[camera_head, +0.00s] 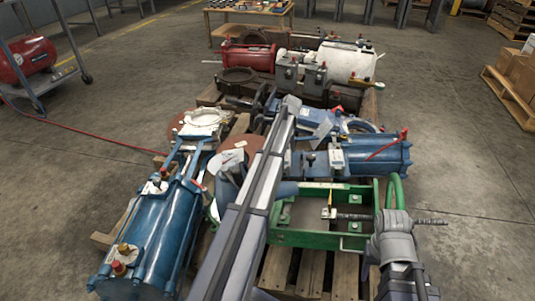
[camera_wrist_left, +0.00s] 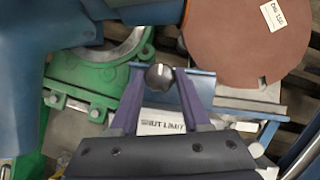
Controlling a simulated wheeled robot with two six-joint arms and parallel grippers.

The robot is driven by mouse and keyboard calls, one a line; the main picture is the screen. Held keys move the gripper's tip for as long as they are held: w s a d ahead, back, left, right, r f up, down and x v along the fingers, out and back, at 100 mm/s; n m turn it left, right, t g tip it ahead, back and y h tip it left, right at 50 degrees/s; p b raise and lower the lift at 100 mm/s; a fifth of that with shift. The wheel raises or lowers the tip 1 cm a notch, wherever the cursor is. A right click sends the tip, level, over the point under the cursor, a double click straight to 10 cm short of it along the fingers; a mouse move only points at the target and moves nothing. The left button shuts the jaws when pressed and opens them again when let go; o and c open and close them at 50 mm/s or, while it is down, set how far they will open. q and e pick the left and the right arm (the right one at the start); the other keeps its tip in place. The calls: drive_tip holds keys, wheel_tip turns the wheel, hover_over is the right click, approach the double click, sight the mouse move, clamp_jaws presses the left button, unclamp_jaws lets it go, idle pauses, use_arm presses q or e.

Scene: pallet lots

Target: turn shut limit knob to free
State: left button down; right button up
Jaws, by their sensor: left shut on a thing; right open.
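Below the knob a white plate (camera_wrist_left: 160,122) carries an upside-down label that seems to read SHUT LIMIT, partly covered by the gripper. Which way the knob is turned cannot be told. In the head view my left arm crosses the middle and I cannot make out the knob. My right gripper (camera_head: 393,222) is open at the lower right, beside the green frame (camera_head: 325,240); its fingertips are unclear.
Blue cylinder actuators (camera_head: 155,240) and (camera_head: 375,155) lie on wooden pallets. A threaded rod (camera_head: 430,221) sticks out near my right gripper. A brown disc (camera_wrist_left: 245,40) with a white tag lies close to my left gripper. Concrete floor (camera_head: 470,180) is clear at right.

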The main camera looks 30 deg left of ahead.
use_arm(q)
drive_tip(key=shift+c, duration=1.8)
unclamp_jaws()
drive_tip(key=shift+r, duration=0.1)
drive_tip(key=p+v, duration=0.7)
drive_tip(key=shift+r, duration=0.2)
drive_tip(key=shift+w+d, duration=0.1)
drive_tip(key=shift+d, duration=0.05)
